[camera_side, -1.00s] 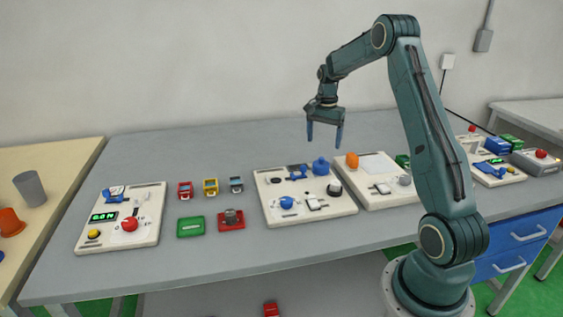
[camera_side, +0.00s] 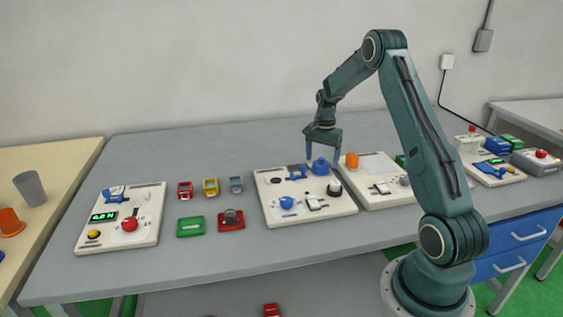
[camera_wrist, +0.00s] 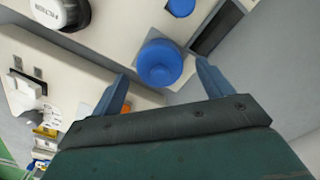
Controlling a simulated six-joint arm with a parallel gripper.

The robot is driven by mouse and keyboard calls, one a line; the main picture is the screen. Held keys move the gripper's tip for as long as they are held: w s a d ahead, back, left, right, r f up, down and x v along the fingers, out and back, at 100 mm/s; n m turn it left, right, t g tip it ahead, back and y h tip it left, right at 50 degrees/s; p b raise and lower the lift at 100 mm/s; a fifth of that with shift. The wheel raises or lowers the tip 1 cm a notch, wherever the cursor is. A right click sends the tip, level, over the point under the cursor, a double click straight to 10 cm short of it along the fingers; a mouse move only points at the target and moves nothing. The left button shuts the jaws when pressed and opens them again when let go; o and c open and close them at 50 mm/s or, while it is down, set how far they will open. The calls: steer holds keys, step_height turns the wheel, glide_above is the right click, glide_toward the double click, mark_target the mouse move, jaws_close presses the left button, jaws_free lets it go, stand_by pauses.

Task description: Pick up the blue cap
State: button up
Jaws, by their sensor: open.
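The blue cap (camera_side: 320,166) is a round, knobbed piece on the far right part of the middle white panel (camera_side: 270,213). In the wrist view the blue cap (camera_wrist: 159,63) shows from above, between and just beyond my fingertips. My gripper (camera_side: 322,157) is open and points down at the cap, with one finger on either side. In the wrist view my gripper (camera_wrist: 163,80) holds nothing. I cannot tell whether the fingertips are level with the cap or still a little above it.
On the same panel are a blue knob (camera_side: 287,202), a black-topped round knob (camera_side: 334,188) and a white switch (camera_side: 314,203). Right beside it stands another panel with an orange piece (camera_side: 352,160).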

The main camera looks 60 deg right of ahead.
steer(key=shift+f, duration=0.55)
steer(key=shift+c, duration=0.2)
steer(key=c, duration=1)
